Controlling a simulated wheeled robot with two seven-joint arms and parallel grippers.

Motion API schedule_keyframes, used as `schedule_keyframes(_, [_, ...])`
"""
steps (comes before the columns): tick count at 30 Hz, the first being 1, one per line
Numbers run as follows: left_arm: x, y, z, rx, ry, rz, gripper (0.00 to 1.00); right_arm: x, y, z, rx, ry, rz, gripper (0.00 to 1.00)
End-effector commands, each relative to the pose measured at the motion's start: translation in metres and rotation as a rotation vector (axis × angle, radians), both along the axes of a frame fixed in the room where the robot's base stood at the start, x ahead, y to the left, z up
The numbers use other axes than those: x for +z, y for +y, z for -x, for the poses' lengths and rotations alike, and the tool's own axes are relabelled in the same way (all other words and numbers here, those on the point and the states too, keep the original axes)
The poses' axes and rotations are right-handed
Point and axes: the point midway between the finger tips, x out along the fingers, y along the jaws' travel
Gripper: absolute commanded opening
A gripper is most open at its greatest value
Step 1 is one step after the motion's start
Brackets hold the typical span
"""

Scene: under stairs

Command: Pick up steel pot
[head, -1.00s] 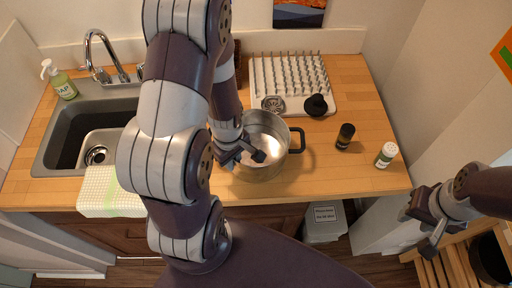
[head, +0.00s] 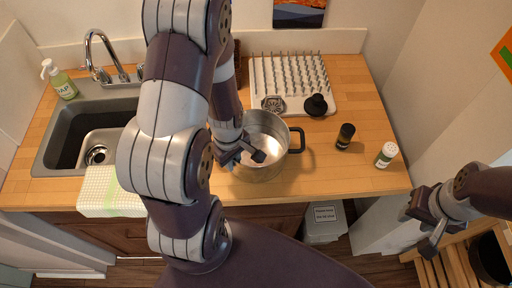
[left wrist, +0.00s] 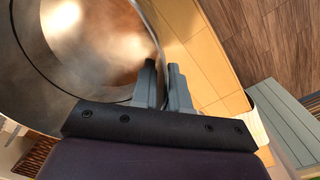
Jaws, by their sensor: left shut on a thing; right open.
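The steel pot (head: 264,130) stands upright on the wooden counter, right of the sink, with a dark handle at its right side. My left gripper (head: 248,157) is at the pot's near left rim. In the left wrist view, one finger of the left gripper (left wrist: 161,82) is inside the pot (left wrist: 85,45) and the other is outside, with the wall pinched between them. My arm hides the pot's left side. My right gripper (head: 424,226) is open and empty at the lower right, away from the counter.
A white drying rack (head: 290,82) with a strainer and a black item stands behind the pot. A dark shaker (head: 345,136) and a green-labelled shaker (head: 386,155) stand to its right. The sink (head: 72,138), soap bottle (head: 60,80) and checked cloth (head: 105,192) are at left.

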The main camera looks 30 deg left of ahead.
Motion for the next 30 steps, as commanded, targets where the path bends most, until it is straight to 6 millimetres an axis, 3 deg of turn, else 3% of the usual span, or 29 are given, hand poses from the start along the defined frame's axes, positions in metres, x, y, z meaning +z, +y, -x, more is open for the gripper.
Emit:
schedule_keyframes(17, [0.003,0.000,0.001,-0.001,0.003,0.001,0.00,-0.001,0.000,0.000,0.000,0.000,0.000,0.43])
schedule_keyframes(26, [0.043,-0.001,-0.001,-0.002,-0.003,-0.001,0.00,-0.004,0.000,0.000,0.000,0.000,0.000,0.43])
schedule_keyframes(30, [0.056,-0.027,-0.012,-0.008,-0.004,-0.001,0.00,-0.008,0.000,0.000,0.000,0.000,0.000,0.43])
